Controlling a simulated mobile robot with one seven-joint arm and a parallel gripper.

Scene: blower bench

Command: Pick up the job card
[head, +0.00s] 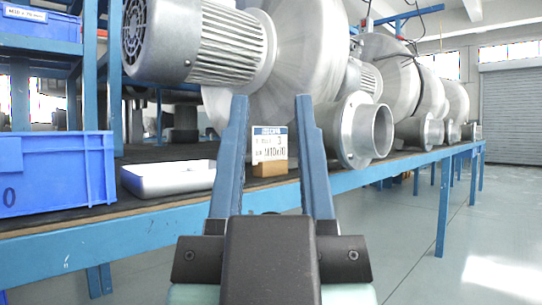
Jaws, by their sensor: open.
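The job card (269,144) is a small white card with a blue top band and dark print. It stands upright in a small wooden block (270,169) on the bench, near its front edge. My gripper (270,100) is open, with its two blue fingers pointing away from me. In the picture the card shows between the fingers, beyond them. The fingers do not visibly touch it, and the exact distance is hard to tell.
A large blower (305,50) stands behind the card, its round outlet (375,131) to the right. Open floor (400,245) lies right.

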